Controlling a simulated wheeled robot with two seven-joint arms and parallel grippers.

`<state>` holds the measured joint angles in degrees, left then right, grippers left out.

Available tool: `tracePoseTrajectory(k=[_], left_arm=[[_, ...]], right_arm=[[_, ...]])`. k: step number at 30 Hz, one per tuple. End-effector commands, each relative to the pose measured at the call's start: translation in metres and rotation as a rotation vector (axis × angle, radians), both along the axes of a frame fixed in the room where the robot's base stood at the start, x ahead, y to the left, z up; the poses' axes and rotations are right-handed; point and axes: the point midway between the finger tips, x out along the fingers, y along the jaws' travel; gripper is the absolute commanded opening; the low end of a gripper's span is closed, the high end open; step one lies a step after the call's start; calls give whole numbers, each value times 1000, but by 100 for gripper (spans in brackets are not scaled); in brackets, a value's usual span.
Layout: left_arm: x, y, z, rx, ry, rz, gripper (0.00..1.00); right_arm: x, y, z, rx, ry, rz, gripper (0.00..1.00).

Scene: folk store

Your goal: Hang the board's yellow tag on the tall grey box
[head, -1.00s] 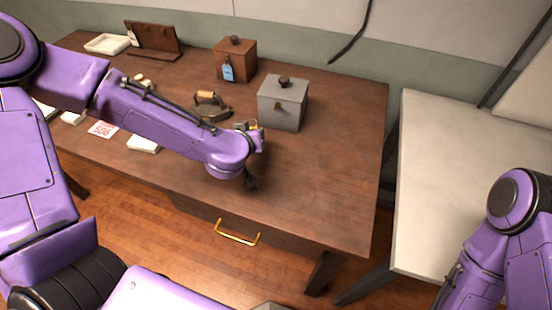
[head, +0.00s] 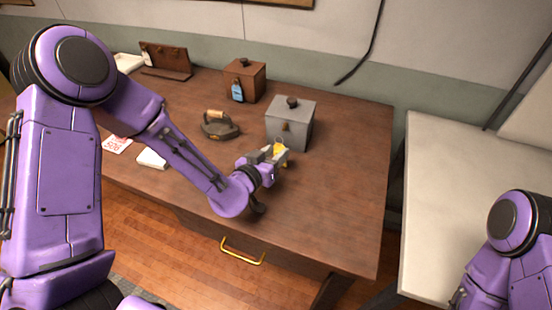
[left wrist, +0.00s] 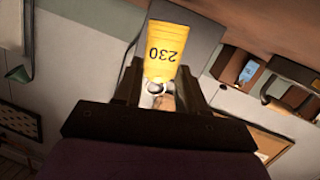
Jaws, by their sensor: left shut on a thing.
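The grey box (head: 291,126) with a dark knob stands on the brown table, and its grey face also shows behind the tag in the left wrist view (left wrist: 196,28). My left gripper (head: 272,158) is just in front of the box's lower front. Whether the tag touches the box is unclear. The board (head: 167,62) stands at the table's back left. My right gripper is out of view.
A brown box (head: 245,80) with a blue tag (head: 238,91) stands behind and left of the grey box. An old iron (head: 220,128) sits left of it. A red-numbered card (head: 116,144) and white block (head: 152,158) lie at front left. The table's right side is clear.

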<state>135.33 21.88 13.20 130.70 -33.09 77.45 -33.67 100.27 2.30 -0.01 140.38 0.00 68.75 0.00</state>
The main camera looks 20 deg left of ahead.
Motion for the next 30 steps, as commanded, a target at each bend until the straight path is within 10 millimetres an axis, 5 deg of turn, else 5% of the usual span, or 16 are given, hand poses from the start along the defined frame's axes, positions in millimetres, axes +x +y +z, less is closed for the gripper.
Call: tracePoseTrajectory(k=[21, 30], left_arm=[[50, 2, -6, 0, -1, 1, 8], [55, 2, -10, 0, 0, 2, 8]], right_arm=[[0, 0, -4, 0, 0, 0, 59], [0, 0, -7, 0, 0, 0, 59]])
